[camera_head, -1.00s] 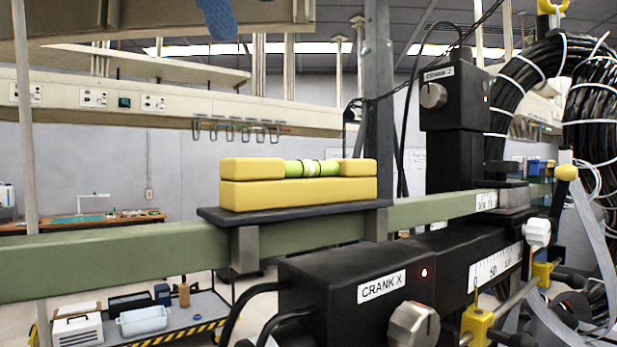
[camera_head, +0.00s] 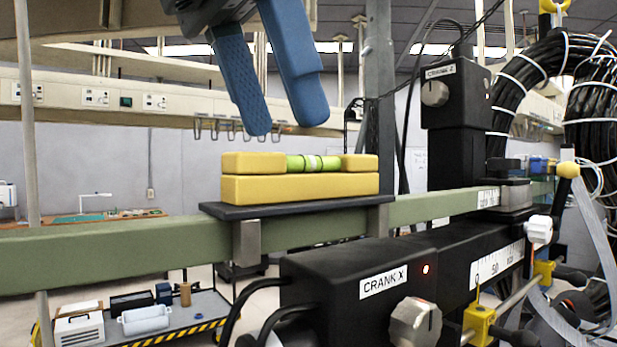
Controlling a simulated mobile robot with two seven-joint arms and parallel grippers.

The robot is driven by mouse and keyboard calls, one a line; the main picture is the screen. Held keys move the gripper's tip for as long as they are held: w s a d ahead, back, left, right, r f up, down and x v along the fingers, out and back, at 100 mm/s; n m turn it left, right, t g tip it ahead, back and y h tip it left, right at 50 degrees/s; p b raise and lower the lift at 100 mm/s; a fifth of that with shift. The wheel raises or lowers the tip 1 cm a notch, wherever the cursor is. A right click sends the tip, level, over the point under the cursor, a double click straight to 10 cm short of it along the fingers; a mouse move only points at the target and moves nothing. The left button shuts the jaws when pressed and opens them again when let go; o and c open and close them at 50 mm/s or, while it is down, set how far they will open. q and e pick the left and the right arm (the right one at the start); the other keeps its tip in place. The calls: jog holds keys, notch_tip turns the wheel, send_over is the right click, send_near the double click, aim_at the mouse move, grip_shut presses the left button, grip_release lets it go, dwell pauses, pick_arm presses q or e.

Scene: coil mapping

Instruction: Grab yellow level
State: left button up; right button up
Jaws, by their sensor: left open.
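The yellow level (camera_head: 300,187) rests flat on a dark plate (camera_head: 222,211) fixed to the green horizontal beam (camera_head: 110,253). A green vial with a pale middle band is set in its top between two yellow end blocks. My left gripper (camera_head: 284,128) has blue fingers pointing down. It is open and empty, with its fingertips a little above the level in the picture, over its left half and middle. The fingers do not appear to touch the level. My right gripper is out of view.
A black Crank X box (camera_head: 340,296) with a knob stands in front below the beam. A black Crank Z box (camera_head: 452,98) rises to the right, beside coiled black cables (camera_head: 530,80). A grey upright post (camera_head: 379,60) stands behind the level.

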aim_at(304, 174)
pick_arm(q)
jog(key=x, duration=0.4)
jog(key=shift+w+d+f, duration=0.15)
jog(key=shift+f, duration=0.05)
jog(key=shift+c, duration=0.2)
grip_shut()
